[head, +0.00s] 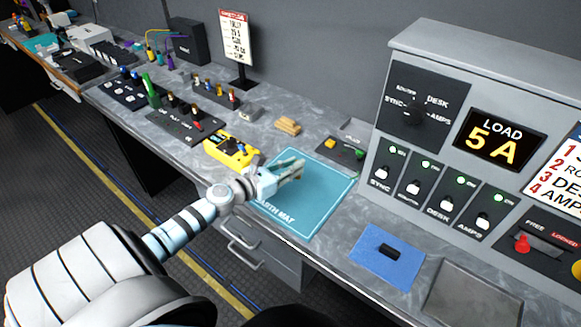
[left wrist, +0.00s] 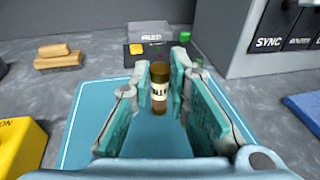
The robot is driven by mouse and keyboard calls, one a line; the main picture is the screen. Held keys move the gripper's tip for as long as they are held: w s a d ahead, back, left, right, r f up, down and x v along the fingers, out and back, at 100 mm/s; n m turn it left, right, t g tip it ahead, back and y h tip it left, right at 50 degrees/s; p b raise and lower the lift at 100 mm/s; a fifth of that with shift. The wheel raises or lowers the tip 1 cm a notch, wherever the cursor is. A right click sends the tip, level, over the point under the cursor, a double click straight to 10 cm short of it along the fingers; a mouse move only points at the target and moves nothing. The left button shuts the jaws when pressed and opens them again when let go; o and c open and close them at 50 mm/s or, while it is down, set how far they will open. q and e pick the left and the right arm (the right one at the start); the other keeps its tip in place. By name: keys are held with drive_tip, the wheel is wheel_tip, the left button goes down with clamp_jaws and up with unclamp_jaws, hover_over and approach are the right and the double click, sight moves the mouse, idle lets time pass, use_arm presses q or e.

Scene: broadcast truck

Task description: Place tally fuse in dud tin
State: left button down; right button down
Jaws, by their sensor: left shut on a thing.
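My left gripper (head: 290,170) is over the teal earth mat (head: 325,197) on the bench. In the left wrist view its teal-padded fingers (left wrist: 160,92) are shut on a small upright brown cylinder with a pale label band, which looks like the tally fuse (left wrist: 159,88). The label is only partly legible. In the head view the fuse is hidden by the fingers. A shallow grey tray (head: 432,303) lies at the front right of the bench. It looks empty and shows no readable label, so I cannot tell if it is the dud tin. My right gripper is not in view.
A yellow meter (head: 230,151) stands left of the mat, with tan blocks (head: 288,126) behind. A blue mat (head: 370,267) with a black piece (head: 388,250) lies right of the earth mat. The grey switch console (head: 400,160) rises at the right.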

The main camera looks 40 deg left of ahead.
use_arm(q)
wheel_tip(320, 180, down, 4)
drive_tip(key=b, duration=0.3)
drive_tip(key=shift+f+b, duration=0.2)
drive_tip(key=shift+b, duration=0.15)
drive_tip(key=shift+s+r+p, duration=0.1)
drive_tip(key=shift+r+p, duration=0.2)
drive_tip(key=c, duration=2)
unclamp_jaws()
drive_tip(key=shift+f, duration=0.2)
drive_tip(key=o, duration=0.5)
drive_tip(key=shift+r, duration=0.1)
drive_tip(key=shift+c, duration=0.2)
